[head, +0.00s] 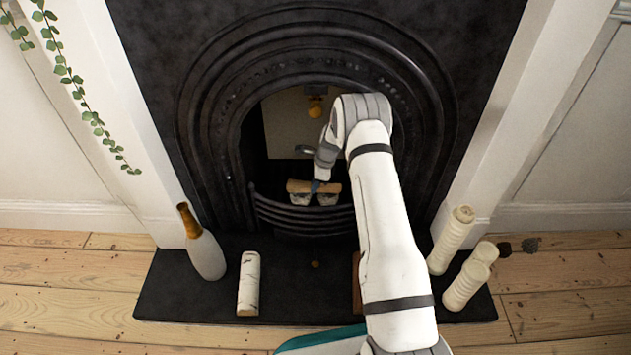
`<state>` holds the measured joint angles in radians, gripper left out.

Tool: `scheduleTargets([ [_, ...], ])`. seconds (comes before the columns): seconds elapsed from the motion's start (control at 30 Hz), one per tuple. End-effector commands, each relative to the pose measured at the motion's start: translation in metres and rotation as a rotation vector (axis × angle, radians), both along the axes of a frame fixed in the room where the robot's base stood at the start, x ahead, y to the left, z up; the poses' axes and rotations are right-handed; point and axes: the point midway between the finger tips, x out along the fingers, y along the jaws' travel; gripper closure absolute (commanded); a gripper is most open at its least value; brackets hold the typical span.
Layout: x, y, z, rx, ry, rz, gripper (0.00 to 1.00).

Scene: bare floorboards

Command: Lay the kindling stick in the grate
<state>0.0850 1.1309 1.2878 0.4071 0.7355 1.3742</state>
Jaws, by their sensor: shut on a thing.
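The kindling stick (298,186) is a short tan-brown piece lying level across the picture, inside the fireplace opening. The black grate (303,219) has curved front bars and stands low in the arched fireplace. The stick is above and behind these bars. Two pale, rounded pieces show just below it, and I cannot tell whether it touches them. My wrist and arm hide part of the opening's right side.
Two cream ribbed pieces (451,240) stand at right. A brown object (357,285) is partly behind my arm. The hearth's middle is mostly clear.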

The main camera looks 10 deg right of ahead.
Motion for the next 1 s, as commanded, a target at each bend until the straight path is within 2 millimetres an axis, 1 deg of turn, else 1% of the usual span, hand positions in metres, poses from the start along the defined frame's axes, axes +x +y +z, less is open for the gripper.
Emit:
scheduleTargets([
  [0.43,0.0003,-0.0007,0.0,0.0,-0.001,-0.001,1.0],
  [0.47,0.0001,-0.0008,0.0001,0.0,-0.001,-0.001,0.77],
  [0.6,0.0002,-0.0021,0.0001,0.0,-0.001,-0.003,0.65],
  [0.73,0.0002,-0.002,0.0001,0.0,-0.001,-0.002,0.54],
  [1.0,0.0001,-0.0021,0.0012,0.0,0.0,-0.002,0.54],
])
